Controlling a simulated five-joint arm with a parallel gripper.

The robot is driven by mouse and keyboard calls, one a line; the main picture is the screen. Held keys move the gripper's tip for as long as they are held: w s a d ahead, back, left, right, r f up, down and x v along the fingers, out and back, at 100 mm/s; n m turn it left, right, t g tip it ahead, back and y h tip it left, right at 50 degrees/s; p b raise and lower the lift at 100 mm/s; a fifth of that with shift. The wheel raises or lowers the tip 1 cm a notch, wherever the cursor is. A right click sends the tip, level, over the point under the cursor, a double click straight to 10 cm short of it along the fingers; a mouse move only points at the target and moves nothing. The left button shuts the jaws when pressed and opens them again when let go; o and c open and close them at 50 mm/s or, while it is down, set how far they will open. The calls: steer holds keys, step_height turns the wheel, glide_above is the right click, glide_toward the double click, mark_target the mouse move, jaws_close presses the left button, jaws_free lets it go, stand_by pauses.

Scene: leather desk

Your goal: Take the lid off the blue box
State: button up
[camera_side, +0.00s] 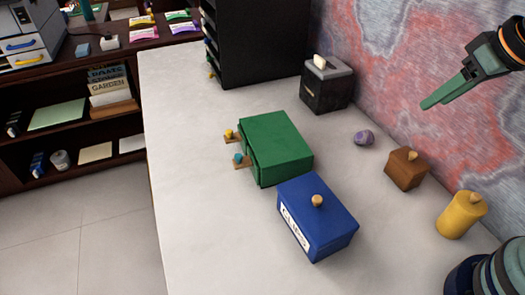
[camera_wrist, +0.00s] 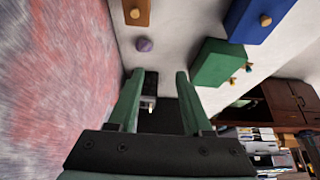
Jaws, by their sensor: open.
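The blue box (camera_side: 312,232) stands on the desk in the lower middle of the side view. It has a white label on its front. Its blue lid (camera_side: 300,190) sits on top with a round wooden knob (camera_side: 317,201) in the middle. In the wrist view, the blue box (camera_wrist: 246,22) is at the upper right, partly cut off by the frame edge. My gripper (camera_side: 428,102) is raised in the air at the upper right of the side view, well away from the box. In the wrist view, my gripper (camera_wrist: 160,76) has its fingers apart with nothing between them.
A green box (camera_side: 278,145) with small knobs on its side stands right behind the blue box. A brown box (camera_side: 405,172), a yellow canister (camera_side: 460,215), a purple egg-like object (camera_side: 364,138) and a black box (camera_side: 326,88) stand along the wall. The desk's left side is clear.

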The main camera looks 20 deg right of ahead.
steer(key=shift+o, duration=0.7)
steer(key=n+g, duration=0.6)
steer(key=n, duration=0.4)
glide_above(319, 199)
step_height(319, 199, down, 5)
step_height(319, 199, down, 12)
steer(key=shift+r, duration=0.15)
jaws_close()
